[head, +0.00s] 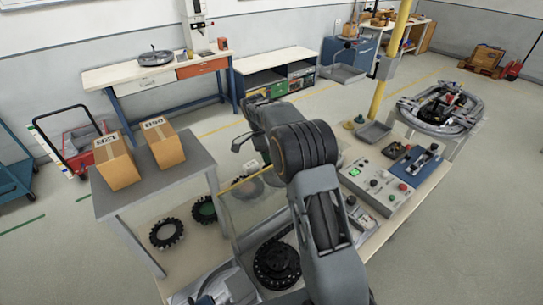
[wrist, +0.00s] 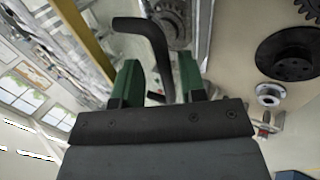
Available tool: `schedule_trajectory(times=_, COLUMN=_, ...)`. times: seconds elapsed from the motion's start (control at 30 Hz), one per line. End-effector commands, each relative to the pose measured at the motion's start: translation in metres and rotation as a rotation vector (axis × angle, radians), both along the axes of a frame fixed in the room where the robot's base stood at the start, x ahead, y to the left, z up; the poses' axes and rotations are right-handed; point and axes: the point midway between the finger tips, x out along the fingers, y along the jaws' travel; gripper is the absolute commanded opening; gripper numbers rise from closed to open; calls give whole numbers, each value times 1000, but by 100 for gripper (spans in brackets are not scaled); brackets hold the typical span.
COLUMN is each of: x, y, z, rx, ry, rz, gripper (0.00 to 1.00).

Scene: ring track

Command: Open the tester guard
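The tester guard (head: 240,208) looks like a clear panel with a yellow upper edge, left of my arm in the head view. My arm hides part of it, and I cannot tell its exact angle. A black bent bar (wrist: 152,38), which looks like a handle, shows in the wrist view. My gripper (wrist: 160,75) has its green fingers apart. The bar's lower end passes between them, with gaps visible beside it. I cannot tell whether either finger touches it. In the head view my arm hides the fingertips.
A control box (head: 378,187) with a green display and knobs stands right of my arm. A grey table (head: 112,203) with two cardboard boxes stands at the left. A yellow post (head: 392,62) rises behind the bench.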

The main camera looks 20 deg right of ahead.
Motion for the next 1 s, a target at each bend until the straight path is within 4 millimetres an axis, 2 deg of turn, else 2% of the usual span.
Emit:
schedule_trajectory(times=0.5, x=31, y=11, z=50, rx=0, ry=-1, rz=1, gripper=38)
schedule_trajectory(times=0.7, x=36, y=13, z=58, rx=1, ry=0, rz=1, gripper=38)
schedule_trajectory(times=1.0, x=37, y=14, z=60, rx=1, ry=0, rz=1, gripper=38)
